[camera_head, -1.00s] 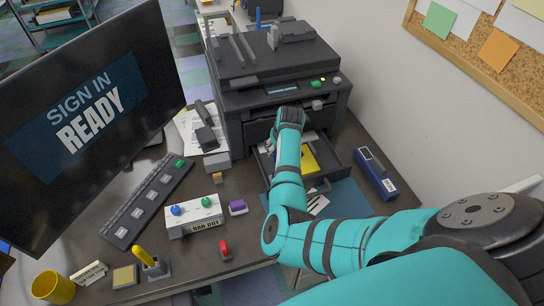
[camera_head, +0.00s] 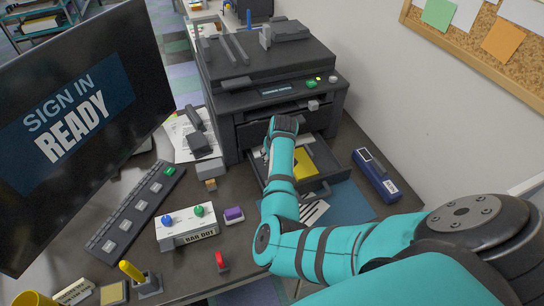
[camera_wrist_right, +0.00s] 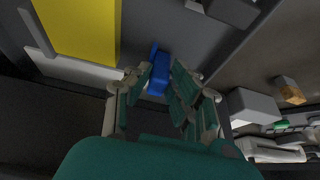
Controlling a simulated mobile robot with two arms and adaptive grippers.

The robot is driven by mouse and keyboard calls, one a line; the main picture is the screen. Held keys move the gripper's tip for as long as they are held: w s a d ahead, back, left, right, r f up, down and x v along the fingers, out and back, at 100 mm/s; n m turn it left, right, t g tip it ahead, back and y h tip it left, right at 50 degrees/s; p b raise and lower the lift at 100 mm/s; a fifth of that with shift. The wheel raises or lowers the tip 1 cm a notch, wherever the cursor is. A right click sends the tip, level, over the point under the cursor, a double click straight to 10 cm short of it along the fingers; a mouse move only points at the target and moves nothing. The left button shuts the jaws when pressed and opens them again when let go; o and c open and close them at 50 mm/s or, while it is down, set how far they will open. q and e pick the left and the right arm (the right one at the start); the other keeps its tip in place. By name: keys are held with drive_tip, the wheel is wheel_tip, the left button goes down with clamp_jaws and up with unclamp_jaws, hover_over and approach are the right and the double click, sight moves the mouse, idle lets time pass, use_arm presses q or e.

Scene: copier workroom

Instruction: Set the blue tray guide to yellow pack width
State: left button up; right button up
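The blue tray guide (camera_wrist_right: 159,78) is a small upright blue piece on the dark tray floor in the right wrist view. The yellow pack (camera_wrist_right: 82,28) lies to its left there, with a gap of dark floor between them. My right gripper (camera_wrist_right: 163,69) is open, its two fingers on either side of the guide; I cannot tell whether either touches it. In the head view, the yellow pack (camera_head: 303,164) lies in the copier's pulled-out paper tray (camera_head: 337,172). My right arm hides the guide and its own fingers there. My left gripper is not in view.
The copier (camera_head: 262,98) stands behind the tray. A blue stapler-like device (camera_head: 377,175) lies right of the tray. A white button box (camera_head: 187,226) and purple block (camera_head: 234,215) lie left of my arm. The monitor (camera_head: 75,125) fills the left.

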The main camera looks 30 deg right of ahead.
clamp_jaws()
drive_tip(key=shift+d, duration=0.2)
drive_tip(key=d, duration=0.1)
drive_tip(key=s+d+p, duration=0.1)
drive_tip(key=d, duration=0.1)
drive_tip(key=shift+d+r, duration=0.1)
drive_tip(key=shift+d, duration=0.3)
drive_tip(key=o, duration=0.8)
unclamp_jaws()
